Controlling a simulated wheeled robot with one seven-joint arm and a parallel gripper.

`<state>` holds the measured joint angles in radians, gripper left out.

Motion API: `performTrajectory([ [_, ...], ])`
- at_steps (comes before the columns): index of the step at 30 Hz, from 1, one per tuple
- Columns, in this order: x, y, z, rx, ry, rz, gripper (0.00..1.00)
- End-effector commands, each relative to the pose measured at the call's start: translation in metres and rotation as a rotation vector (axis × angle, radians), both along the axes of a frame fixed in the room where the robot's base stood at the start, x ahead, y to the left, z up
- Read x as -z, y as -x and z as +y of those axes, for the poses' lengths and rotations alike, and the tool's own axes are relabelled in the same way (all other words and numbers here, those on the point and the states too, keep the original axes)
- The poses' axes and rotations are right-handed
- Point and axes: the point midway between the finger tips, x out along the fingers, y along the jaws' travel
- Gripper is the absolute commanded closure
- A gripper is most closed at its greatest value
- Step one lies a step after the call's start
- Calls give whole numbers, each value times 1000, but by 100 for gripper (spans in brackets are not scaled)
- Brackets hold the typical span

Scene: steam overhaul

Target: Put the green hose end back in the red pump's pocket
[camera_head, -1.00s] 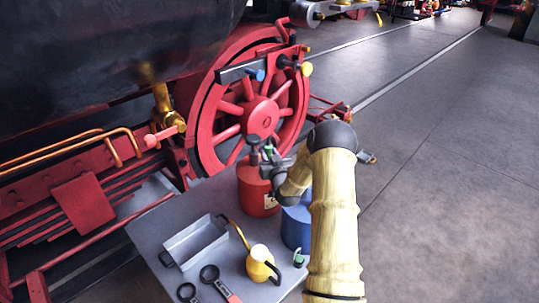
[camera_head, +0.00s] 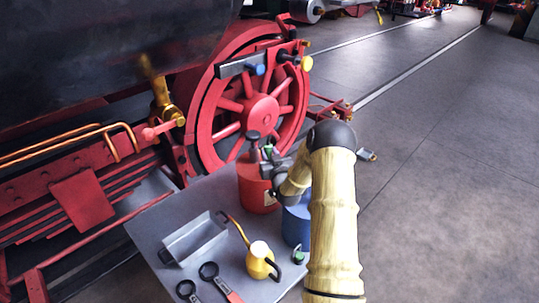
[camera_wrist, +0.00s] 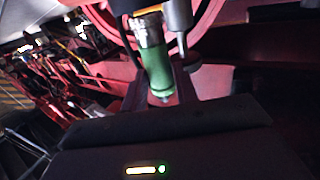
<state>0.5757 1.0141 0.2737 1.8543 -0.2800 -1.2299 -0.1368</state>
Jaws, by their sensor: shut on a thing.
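The red pump (camera_head: 257,188) stands at the back of the grey table, with a dark knob on top. My gripper (camera_head: 270,160) is at the pump's upper right side, shut on the green hose end (camera_head: 268,150). In the wrist view the green hose end (camera_wrist: 155,68) hangs slightly tilted, with a silver collar at its upper end. A grey rod stands just right of it there. The pump's pocket cannot be made out, and I cannot tell whether the hose end touches it. The fingertips are hard to see in the dark wrist view.
A blue can (camera_head: 296,226) stands close to the red pump, under my arm. A grey tray (camera_head: 170,247), a yellow oil can (camera_head: 259,262) and tools (camera_head: 209,272) lie nearer. The red locomotive wheel (camera_head: 262,108) rises behind. Floor at right is mostly clear.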

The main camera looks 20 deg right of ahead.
Motion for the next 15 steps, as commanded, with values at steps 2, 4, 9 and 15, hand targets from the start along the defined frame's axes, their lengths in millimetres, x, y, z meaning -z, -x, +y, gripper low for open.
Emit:
performTrajectory([
  [2, 3, 0, 0, -1, 0, -1, 100],
  [4, 4, 0, 0, -2, 0, -1, 100],
  [9, 9, 0, 0, -3, 1, -1, 100],
  [15, 13, 0, 0, -5, 1, -1, 100],
])
